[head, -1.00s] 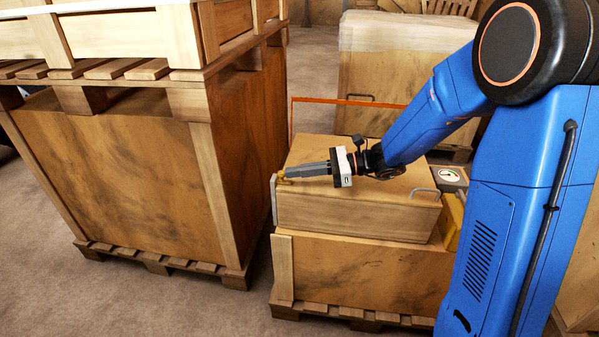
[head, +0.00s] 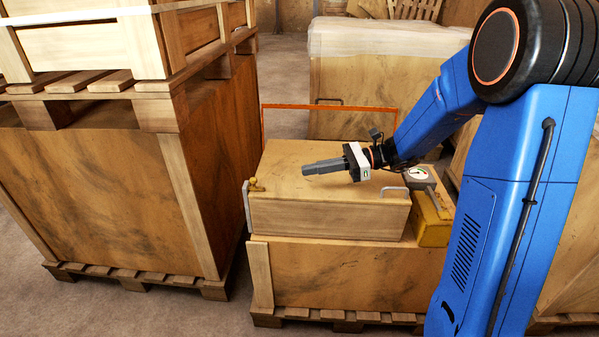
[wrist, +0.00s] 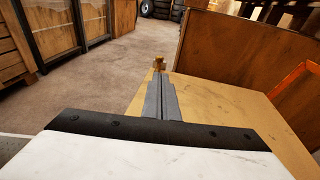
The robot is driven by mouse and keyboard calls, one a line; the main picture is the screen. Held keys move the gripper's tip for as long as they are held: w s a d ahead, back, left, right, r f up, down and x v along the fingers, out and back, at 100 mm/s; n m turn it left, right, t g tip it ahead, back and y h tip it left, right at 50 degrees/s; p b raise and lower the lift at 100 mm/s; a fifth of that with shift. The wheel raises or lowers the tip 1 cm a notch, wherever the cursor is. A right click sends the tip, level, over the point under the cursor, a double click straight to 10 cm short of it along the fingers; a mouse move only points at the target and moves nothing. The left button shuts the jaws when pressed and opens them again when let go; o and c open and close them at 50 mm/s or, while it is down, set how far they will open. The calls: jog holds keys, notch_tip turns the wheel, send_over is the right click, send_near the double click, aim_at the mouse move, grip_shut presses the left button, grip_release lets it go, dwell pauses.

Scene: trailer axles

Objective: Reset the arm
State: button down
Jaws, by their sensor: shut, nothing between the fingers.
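My gripper (head: 305,170) is shut and empty. In the head view it points left above the top of a wooden box (head: 325,220). A small brass fitting (head: 256,185) sits at the box's left end, left of the fingertips and apart from them. In the wrist view the closed grey fingers (wrist: 157,78) point toward the brass fitting (wrist: 159,63), which shows just beyond the tips. The exact height of the gripper over the box is hard to tell. My blue arm reaches in from the right.
A tall crate stack (head: 95,190) on pallets stands at the left. A yellow case with a gauge (head: 432,220) sits right of the box. An orange frame (head: 263,130) and a wrapped crate (head: 375,75) stand behind. Bare floor (head: 95,310) shows at the front left.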

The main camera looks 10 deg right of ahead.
jog(key=shift+d+r, duration=0.1)
jog(key=shift+d, duration=0.45)
jog(key=shift+s, duration=0.1)
jog(key=s+d+f+n+g+h, duration=0.15)
jog(key=s+n+h, duration=0.75)
jog(key=s, duration=1)
jog(key=s+d+n+t+h, duration=0.5)
jog(key=s+d+n+h, duration=0.2)
jog(key=d, duration=0.5)
jog(key=s+r+n, duration=0.1)
jog(key=s+n, duration=0.1)
jog(key=s, duration=0.1)
jog(key=shift+s+n, duration=0.2)
jog(key=shift+n, duration=0.2)
